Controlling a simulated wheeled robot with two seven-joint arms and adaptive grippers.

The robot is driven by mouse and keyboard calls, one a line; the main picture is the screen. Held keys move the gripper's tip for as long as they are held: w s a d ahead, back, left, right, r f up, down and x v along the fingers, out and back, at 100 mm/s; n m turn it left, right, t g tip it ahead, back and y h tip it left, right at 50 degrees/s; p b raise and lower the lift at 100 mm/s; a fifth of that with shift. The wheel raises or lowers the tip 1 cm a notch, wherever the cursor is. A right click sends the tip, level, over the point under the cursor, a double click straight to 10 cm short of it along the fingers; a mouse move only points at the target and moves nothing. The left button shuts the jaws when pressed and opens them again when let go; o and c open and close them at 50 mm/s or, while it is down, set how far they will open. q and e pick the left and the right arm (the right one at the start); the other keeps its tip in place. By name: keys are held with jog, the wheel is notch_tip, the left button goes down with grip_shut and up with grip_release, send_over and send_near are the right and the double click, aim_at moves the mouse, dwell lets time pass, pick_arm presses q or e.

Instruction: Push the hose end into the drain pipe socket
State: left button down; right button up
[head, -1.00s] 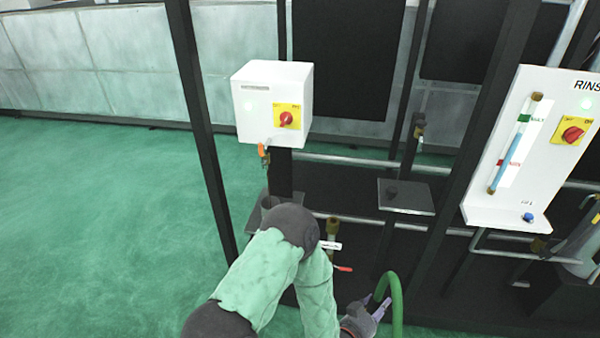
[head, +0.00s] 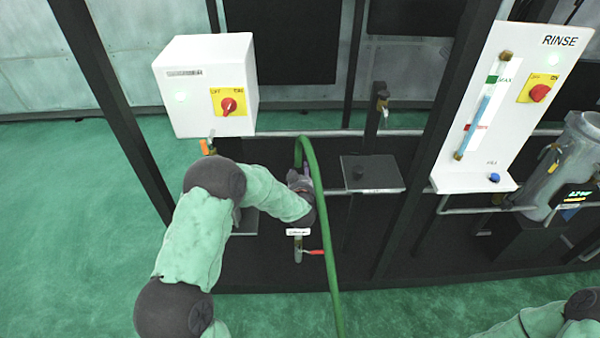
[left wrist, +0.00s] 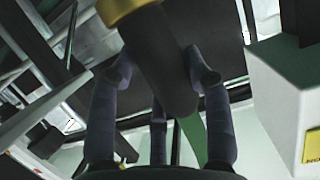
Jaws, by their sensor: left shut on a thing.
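The green hose (head: 318,215) arches up from my left gripper (head: 300,176) and hangs down in front of the rack in the head view. The gripper is partly hidden by my wrist and the hose. A brass-coloured band (left wrist: 122,8) shows at the top edge there. The green hose (left wrist: 192,138) shows beyond the fingers. I cannot make out the drain pipe socket for certain; my left arm covers part of the rack. My right gripper is out of view.
A white switch box (head: 205,85) stands close above my left arm. A red-handled valve (head: 298,250) is below the gripper. A dark plate (head: 372,174) and the white RINSE panel (head: 480,110) lie to the right. Dark posts frame the rack; open green floor (head: 70,230) is at left.

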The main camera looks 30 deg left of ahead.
pick_arm(q)
jog(key=shift+w+a+r, duration=0.1)
jog(key=shift+w+a, duration=0.1)
jog(key=shift+a, duration=0.05)
jog(key=shift+f+b, duration=2.45)
jog(key=shift+f, duration=0.85)
jog(key=shift+s+d, duration=0.1)
jog(key=shift+f+b, duration=1.75)
jog(key=shift+f, duration=0.5)
jog(key=shift+c, duration=2.3)
grip_release()
jog(key=shift+s+d+f, duration=0.1)
